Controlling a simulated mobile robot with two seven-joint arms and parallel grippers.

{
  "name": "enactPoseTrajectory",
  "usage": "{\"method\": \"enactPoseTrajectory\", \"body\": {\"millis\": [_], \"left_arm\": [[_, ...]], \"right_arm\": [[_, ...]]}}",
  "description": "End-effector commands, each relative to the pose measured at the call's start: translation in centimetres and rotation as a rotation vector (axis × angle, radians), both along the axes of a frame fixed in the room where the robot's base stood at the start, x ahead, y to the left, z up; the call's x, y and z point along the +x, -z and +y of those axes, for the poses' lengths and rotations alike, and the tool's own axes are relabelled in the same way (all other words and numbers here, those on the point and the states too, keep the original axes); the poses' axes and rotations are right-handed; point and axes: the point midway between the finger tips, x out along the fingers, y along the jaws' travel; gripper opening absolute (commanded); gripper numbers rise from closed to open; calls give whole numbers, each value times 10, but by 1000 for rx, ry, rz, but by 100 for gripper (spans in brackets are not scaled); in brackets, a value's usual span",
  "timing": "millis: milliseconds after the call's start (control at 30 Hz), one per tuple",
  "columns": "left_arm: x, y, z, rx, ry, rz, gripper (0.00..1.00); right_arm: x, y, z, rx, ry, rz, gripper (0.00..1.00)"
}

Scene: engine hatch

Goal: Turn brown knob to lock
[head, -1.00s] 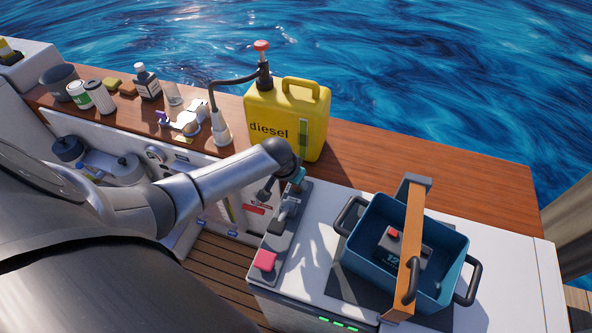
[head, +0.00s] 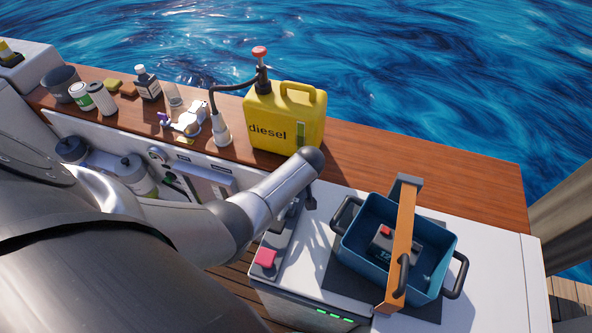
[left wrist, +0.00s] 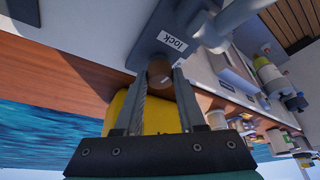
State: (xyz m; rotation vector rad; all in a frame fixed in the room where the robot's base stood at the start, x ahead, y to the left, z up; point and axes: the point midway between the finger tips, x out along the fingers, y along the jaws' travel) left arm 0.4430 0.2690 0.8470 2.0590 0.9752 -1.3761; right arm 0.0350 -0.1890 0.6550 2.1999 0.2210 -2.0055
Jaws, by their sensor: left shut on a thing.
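The brown knob (left wrist: 159,70) shows in the left wrist view, between the fingertips of my left gripper (left wrist: 161,82). The fingers are shut on it, one on each side. A white label reading "lock" (left wrist: 173,40) is on the grey panel just above the knob in that picture. In the head view my left forearm reaches over the white counter and covers the knob and most of the gripper. My right gripper is not in view.
A yellow diesel can (head: 285,115) stands on the wooden ledge (head: 420,165) behind the arm. A blue crate (head: 440,262) with an orange bar across it sits on the white counter to the right. A pink button (head: 266,257) is on the near panel.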

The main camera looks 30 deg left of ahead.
Motion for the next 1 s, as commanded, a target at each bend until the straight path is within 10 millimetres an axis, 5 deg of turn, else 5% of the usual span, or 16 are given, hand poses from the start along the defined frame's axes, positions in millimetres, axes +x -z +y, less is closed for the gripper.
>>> {"method": "enactPoseTrajectory", "body": {"millis": [833,867,1000], "left_arm": [[0,0,0,-1,-139,1,0],[1,0,0,-1,-139,1,41],[1,0,0,0,-138,0,57]], "right_arm": [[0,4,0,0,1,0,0],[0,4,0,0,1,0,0],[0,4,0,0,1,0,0]]}}
